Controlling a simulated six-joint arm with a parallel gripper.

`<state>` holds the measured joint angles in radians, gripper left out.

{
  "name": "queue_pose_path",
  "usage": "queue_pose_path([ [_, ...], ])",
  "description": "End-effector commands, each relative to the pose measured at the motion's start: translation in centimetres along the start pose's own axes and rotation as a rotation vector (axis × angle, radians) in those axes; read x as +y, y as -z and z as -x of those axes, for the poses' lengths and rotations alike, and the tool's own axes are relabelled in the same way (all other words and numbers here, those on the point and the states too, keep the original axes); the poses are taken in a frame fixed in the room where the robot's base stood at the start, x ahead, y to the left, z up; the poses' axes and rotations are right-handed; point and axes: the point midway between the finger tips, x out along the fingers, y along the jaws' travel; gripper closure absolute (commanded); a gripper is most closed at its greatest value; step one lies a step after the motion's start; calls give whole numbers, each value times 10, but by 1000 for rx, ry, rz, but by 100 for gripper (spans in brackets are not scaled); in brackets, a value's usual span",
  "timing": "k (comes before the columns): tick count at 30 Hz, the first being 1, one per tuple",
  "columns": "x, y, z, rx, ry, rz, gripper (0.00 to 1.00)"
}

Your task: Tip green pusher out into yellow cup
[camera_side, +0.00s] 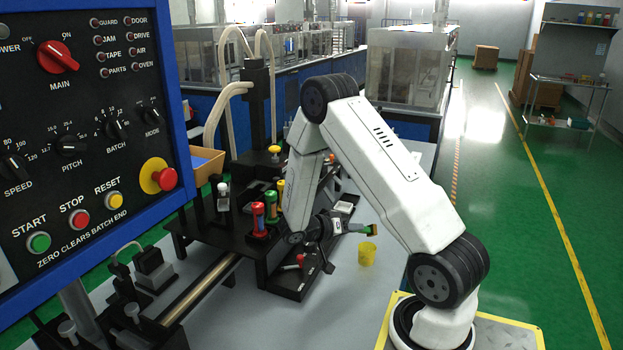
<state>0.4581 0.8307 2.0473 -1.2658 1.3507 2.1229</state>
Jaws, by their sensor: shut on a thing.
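My gripper (334,226) is at the end of the white arm, to the right of the black fixture. It is shut on a small, nearly horizontal piece, the green pusher (371,229) as far as I can tell, whose green end points right. A yellowish part shows beside the green; the finer shape is too small to tell. The yellow cup (367,255) stands upright on the grey table, just below the green end and apart from it. The inside of the cup cannot be made out.
A small white tray (343,208) lies behind the gripper. A control panel (80,130) fills the left. Grey table is clear in front of the cup.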

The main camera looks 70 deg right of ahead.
Motion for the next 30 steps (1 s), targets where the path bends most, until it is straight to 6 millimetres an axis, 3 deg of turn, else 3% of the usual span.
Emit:
queue_pose_path([
  [15, -14, -14, -2, 164, -162, 21, 100],
  [30, -15, -15, -2, 183, -181, 21, 100],
])
